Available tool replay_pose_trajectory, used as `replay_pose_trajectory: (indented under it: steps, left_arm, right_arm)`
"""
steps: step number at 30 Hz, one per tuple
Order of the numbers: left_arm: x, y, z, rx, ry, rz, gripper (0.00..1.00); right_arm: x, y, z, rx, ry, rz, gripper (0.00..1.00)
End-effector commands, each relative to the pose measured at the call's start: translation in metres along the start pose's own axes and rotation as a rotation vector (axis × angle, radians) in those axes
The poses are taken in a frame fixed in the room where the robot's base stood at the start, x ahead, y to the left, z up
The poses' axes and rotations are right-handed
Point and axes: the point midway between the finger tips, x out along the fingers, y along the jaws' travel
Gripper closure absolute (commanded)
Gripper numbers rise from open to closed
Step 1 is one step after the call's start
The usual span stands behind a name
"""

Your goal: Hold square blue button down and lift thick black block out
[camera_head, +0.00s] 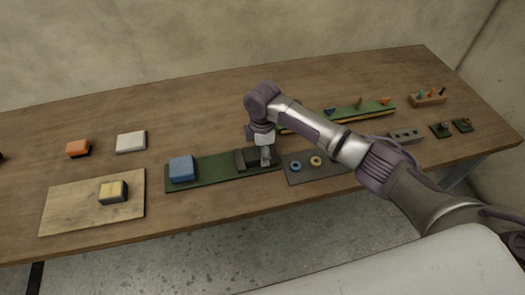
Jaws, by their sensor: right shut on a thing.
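The square blue button (181,168) sits at the left end of a long green board (216,170) near the table's front edge. Nothing is touching the button. At the board's right end is a dark slotted holder (240,160). The thick black block (253,158) is there, small and partly hidden by my gripper. My right gripper (265,154) comes down from above over that end and is shut on the black block. I cannot tell whether the block is raised from the holder. My left gripper is not in view.
A wooden board (70,205) with a yellow-topped block (113,192) lies at left. Behind are an orange block (78,148) and a white block (131,141). A grey plate with rings (305,176) adjoins the green board at right. My right arm covers part of the table's right side.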

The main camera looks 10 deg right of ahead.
Motion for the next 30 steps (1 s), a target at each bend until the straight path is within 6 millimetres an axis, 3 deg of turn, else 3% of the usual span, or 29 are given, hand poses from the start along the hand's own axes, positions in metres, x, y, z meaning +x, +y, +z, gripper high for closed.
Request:
replay_pose_trajectory:
  steps: [11, 12, 16, 26, 30]
  left_arm:
    - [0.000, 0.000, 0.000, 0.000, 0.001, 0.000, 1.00]
    - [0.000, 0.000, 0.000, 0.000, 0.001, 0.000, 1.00]
    - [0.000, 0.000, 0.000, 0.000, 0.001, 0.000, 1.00]
    - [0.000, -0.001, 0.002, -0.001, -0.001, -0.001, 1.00]
    - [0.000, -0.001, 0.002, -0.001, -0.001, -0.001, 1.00]
  right_arm:
    - [-0.001, 0.001, 0.000, 0.000, 0.001, 0.002, 0.83]
    - [-0.001, 0.001, 0.000, 0.000, 0.001, 0.002, 0.37]
    - [-0.001, 0.001, 0.000, 0.000, 0.000, 0.002, 0.15]
    - [-0.001, 0.000, 0.000, 0.000, 0.000, 0.001, 0.14]
    - [-0.012, 0.001, 0.000, -0.001, 0.001, 0.003, 0.14]
